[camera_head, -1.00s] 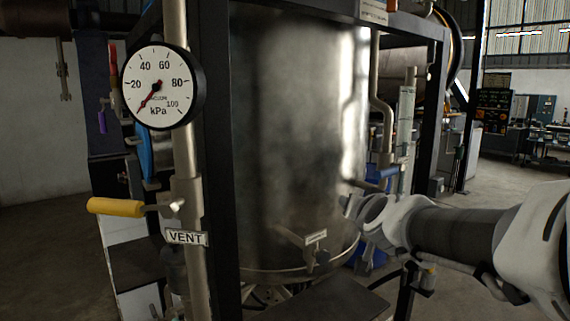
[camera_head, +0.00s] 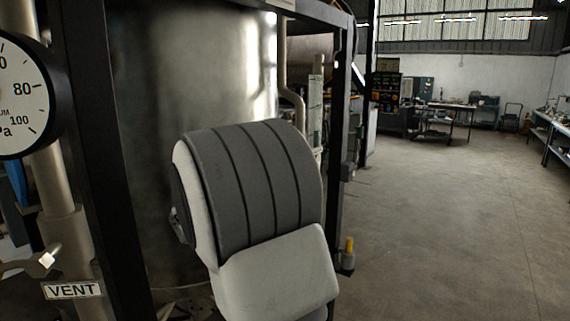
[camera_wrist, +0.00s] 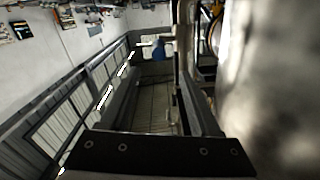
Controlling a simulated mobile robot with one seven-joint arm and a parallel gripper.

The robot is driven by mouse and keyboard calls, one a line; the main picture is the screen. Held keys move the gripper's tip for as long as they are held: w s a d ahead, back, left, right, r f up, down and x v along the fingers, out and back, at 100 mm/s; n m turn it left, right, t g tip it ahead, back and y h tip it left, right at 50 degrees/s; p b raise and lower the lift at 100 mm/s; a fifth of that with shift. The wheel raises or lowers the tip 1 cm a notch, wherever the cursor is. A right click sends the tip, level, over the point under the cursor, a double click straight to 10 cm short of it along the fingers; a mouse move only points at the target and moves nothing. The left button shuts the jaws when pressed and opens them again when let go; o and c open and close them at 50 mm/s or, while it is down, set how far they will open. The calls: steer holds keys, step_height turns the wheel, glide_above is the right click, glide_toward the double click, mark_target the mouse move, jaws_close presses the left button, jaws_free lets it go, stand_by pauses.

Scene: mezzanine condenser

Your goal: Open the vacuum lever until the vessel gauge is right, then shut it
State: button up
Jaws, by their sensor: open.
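The vessel gauge (camera_head: 18,95), white with a black rim and marked in kPa, is cut off by the left edge of the head view; its needle is out of frame. The steel vessel (camera_head: 150,110) stands behind a black frame. The VENT label (camera_head: 72,290) hangs on a pipe beside a metal lever stub (camera_head: 45,258). The blue-handled lever cannot be made out; my arm covers that area in the head view. In the wrist view, a black screwed plate of my gripper (camera_wrist: 155,155) crosses the bottom. My gripper is open, nothing visible in it.
A black frame post (camera_head: 342,150) stands right of the vessel, with a small yellow-topped fitting (camera_head: 349,245) low on it. Open concrete floor (camera_head: 450,220) lies to the right. Workbenches (camera_head: 445,125) stand far back. A blue object (camera_wrist: 161,48) shows in the wrist view.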

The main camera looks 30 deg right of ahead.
steer(key=p+x, duration=0.1)
steer(key=x, duration=1.6)
steer(key=shift+d, duration=0.2)
jaws_close()
stand_by(0.7)
